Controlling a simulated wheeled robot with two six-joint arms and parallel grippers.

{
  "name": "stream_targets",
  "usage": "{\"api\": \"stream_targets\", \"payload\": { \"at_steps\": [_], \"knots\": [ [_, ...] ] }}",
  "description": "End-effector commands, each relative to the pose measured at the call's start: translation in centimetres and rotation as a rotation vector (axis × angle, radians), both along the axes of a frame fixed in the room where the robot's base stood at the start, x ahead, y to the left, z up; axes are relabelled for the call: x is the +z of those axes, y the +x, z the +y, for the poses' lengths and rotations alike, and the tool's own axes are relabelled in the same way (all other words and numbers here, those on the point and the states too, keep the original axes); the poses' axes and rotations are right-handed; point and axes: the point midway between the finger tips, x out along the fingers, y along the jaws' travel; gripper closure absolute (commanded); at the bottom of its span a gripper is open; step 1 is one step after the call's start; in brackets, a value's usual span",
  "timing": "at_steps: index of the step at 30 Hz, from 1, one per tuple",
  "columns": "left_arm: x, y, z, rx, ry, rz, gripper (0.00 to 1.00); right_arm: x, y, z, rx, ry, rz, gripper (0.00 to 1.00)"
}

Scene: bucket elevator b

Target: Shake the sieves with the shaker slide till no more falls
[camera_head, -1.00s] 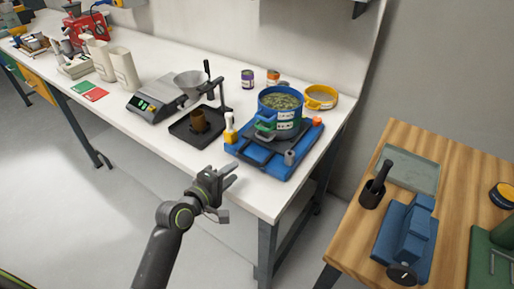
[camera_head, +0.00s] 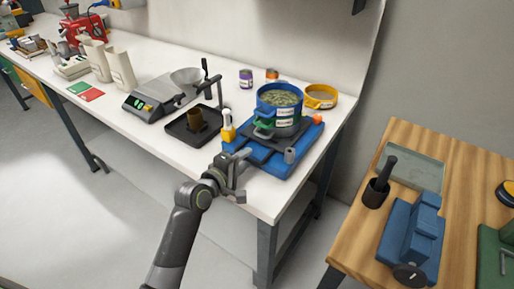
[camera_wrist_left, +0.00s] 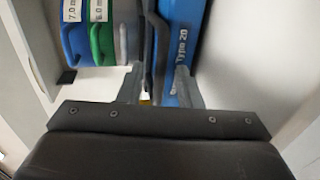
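The blue shaker base (camera_head: 305,143) stands at the near right corner of the white bench, with a dark slide plate (camera_head: 262,154) on it. A stack of sieves (camera_head: 284,113) stands on the slide; the blue top sieve (camera_wrist_left: 73,38) holds greenish grains, with a green sieve (camera_wrist_left: 102,42) below. My left gripper (camera_head: 237,182) is at the shaker's front edge. In the left wrist view its fingers are apart, with the base's edge beyond them; contact cannot be told. My right gripper is out of view.
A yellow-rimmed sieve (camera_head: 320,97) lies behind the shaker. A black tray (camera_head: 184,134) with a brown cup and a scale (camera_head: 146,107) are to the left. A wooden table (camera_head: 352,238) with a blue device is at right. The floor in front is clear.

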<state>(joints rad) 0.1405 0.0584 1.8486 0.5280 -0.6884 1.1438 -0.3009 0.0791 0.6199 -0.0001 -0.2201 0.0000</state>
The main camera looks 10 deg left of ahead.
Motion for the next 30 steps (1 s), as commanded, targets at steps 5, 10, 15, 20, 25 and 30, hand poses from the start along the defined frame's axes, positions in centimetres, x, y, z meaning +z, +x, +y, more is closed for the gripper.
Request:
{"api": "stream_targets", "payload": {
  "at_steps": [5,10,15,20,25,30],
  "knots": [
    [0.0,0.0,0.0,0.0,0.0,0.0,0.87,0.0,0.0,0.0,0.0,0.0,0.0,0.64],
    [0.0,0.0,0.0,0.0,0.0,0.0,1.0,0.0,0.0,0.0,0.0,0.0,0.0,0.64],
    [0.0,-0.6,0.3,0.001,0.001,0.002,1.0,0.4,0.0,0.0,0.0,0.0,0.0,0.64],
    [0.1,-2.2,0.8,0.001,0.002,0.004,1.0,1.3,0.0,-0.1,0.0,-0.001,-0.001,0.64],
    [0.0,-3.6,1.3,0.0,0.001,0.004,1.0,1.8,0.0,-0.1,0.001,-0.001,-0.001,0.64],
    [-0.1,-4.3,1.6,0.0,0.001,0.002,1.0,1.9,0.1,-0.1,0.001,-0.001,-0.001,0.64]
  ]
}}
